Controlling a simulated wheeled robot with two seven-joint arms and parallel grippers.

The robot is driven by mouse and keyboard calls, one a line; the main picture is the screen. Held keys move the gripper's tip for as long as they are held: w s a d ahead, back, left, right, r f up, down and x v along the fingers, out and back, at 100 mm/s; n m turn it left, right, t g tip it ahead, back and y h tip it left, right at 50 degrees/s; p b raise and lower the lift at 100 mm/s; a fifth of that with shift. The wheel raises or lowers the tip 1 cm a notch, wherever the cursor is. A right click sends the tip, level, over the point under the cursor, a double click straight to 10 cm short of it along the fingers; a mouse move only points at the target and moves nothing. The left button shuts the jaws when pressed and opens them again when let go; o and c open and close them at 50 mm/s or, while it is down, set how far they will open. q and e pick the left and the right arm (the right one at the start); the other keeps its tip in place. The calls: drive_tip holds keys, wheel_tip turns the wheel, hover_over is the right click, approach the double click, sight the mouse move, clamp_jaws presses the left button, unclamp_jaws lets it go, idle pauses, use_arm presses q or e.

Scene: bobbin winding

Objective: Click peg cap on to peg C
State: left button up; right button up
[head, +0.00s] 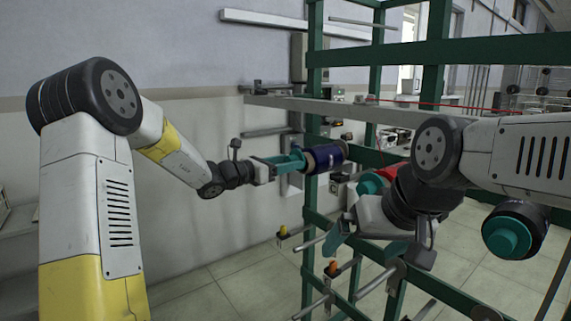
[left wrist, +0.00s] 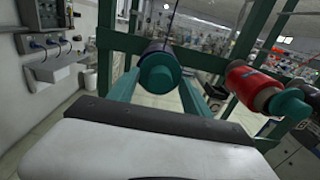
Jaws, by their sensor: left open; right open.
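A dark blue bobbin (head: 328,155) sits on the green frame, with a teal peg cap (left wrist: 158,73) at its near end in the left wrist view. My left gripper (head: 296,161) is open, its teal fingers on either side of that cap; I cannot tell whether they touch it. A red bobbin (left wrist: 249,82) with its own teal cap (left wrist: 289,104) is to the right. A black bobbin (head: 527,218) with a teal cap (head: 506,238) is at the head view's right. My right gripper (head: 365,246) is open and empty in front of the frame.
The green frame (head: 311,100) has upright posts and cross bars close to both arms. Bare pegs with orange parts (head: 333,267) stick out low on it. A grey wall with mounted boxes (left wrist: 48,45) stands left; the floor (head: 215,292) between is clear.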

use_arm(q)
drive_tip(key=v, duration=0.7)
drive_tip(key=shift+s+a, duration=0.25)
drive_tip(key=shift+a, duration=0.05)
idle(0.8)
drive_tip(key=shift+s+d, duration=0.1)
